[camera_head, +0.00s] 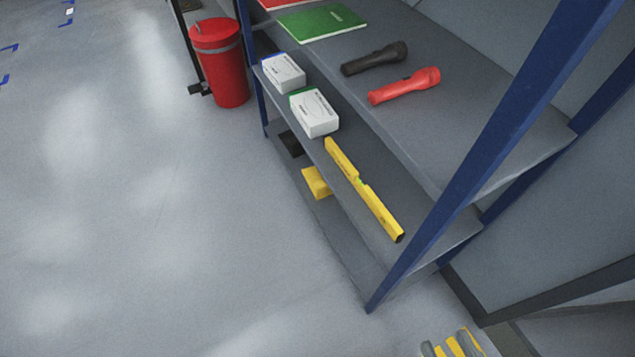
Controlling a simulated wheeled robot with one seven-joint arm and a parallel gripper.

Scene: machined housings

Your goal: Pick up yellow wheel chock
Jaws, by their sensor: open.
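The yellow wheel chock (316,183) is a small yellow block on the bottom shelf, close to its front edge. The middle shelf above hides part of it. A long yellow bar like a spirit level (364,190) lies on the middle shelf, above and to the right of the chock.
A blue-framed shelving unit (500,140) holds two white boxes (314,112), a black flashlight (375,58), a red flashlight (404,86) and a green book (321,22). A dark block (291,143) sits low behind the chock. A red bin (220,65) stands beyond. The left floor is clear.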

